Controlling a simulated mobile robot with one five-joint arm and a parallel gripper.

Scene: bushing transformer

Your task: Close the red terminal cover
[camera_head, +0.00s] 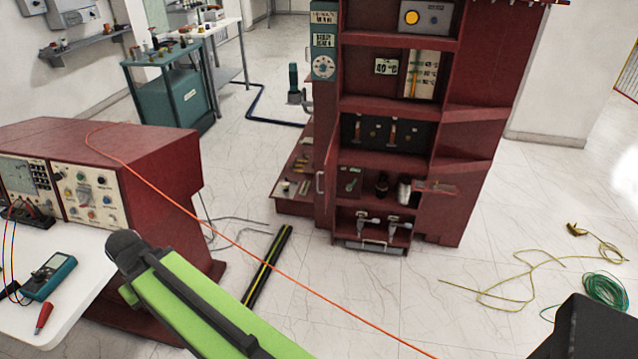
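A tall dark red cabinet (478,130) stands in the middle of the head view, with its shelves open to the front. A narrow red door panel (330,165) with a small metal handle stands swung out at its left side. A small red flap (436,187) juts out at the right of a lower shelf. I cannot tell which of these is the terminal cover. My green arm link (205,305) crosses the lower left, well in front of the cabinet and apart from it. My gripper's fingers do not show.
A red instrument console (125,160) and a white table (75,275) with a multimeter (48,277) stand at left. An orange cable (230,238) runs across the view. A black-yellow strip (267,268), yellow wire (490,290) and green coil (605,290) lie on the floor.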

